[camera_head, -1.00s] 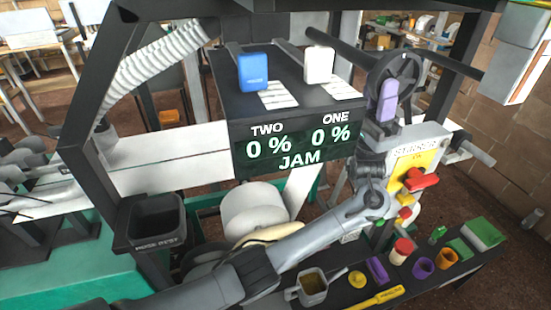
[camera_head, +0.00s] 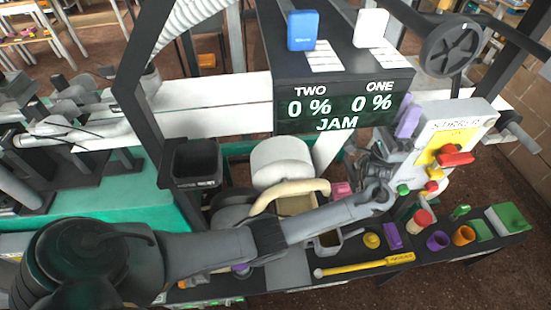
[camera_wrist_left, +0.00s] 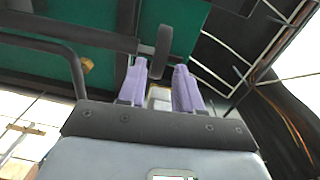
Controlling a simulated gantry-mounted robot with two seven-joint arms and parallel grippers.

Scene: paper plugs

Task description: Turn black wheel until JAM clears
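The black wheel (camera_head: 450,47) is a spoked disc at the upper right, beside the black display box. The display (camera_head: 345,105) reads TWO 0 %, ONE 0 % and JAM. My left gripper (camera_head: 409,118) has purple fingers and is below and left of the wheel, apart from it in the head view. In the left wrist view the two fingers (camera_wrist_left: 160,76) stand open with a gap between them. A dark disc edge, apparently the wheel (camera_wrist_left: 163,52), shows just beyond the fingertips. My right gripper is not in view.
A stirrer panel (camera_head: 450,140) with a red handle stands right of my left gripper. A blue block (camera_head: 303,31) and a white block (camera_head: 371,28) sit on the display box. A shelf below holds several cups and a yellow tool (camera_head: 365,265). A black bin (camera_head: 197,160) is at left.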

